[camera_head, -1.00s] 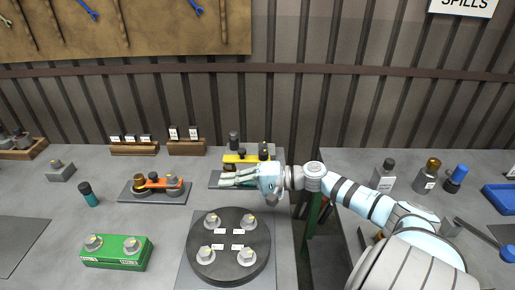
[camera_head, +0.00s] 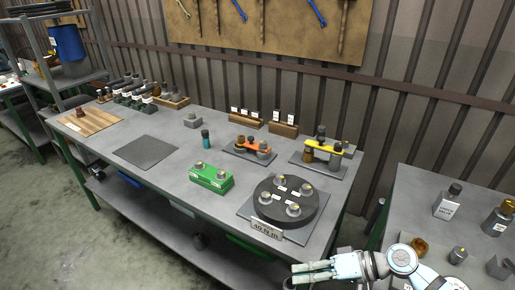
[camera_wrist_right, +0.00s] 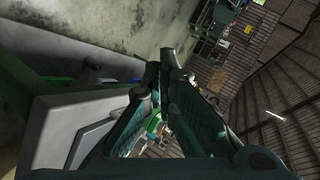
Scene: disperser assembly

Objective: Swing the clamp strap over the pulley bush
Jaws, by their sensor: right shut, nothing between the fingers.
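A yellow strap (camera_head: 324,148), which looks like the clamp strap, lies across a fixture at the right end of the bench. A brass-coloured bush (camera_head: 308,156) stands under its left end, and a grey post (camera_head: 335,161) stands under its right end. I cannot tell whether the strap touches the bush. My right gripper (camera_head: 296,274) is at the bottom of the head view, in front of the bench and well away from the strap. It is shut and empty. Its fingers also show in the right wrist view (camera_wrist_right: 167,68). My left gripper is out of view.
A similar fixture with an orange strap (camera_head: 252,144) stands to the left. A round black turntable (camera_head: 285,205) with several grey parts and a green block (camera_head: 211,178) are nearer. A second table (camera_head: 430,222) with bottles stands at the right, across a gap.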

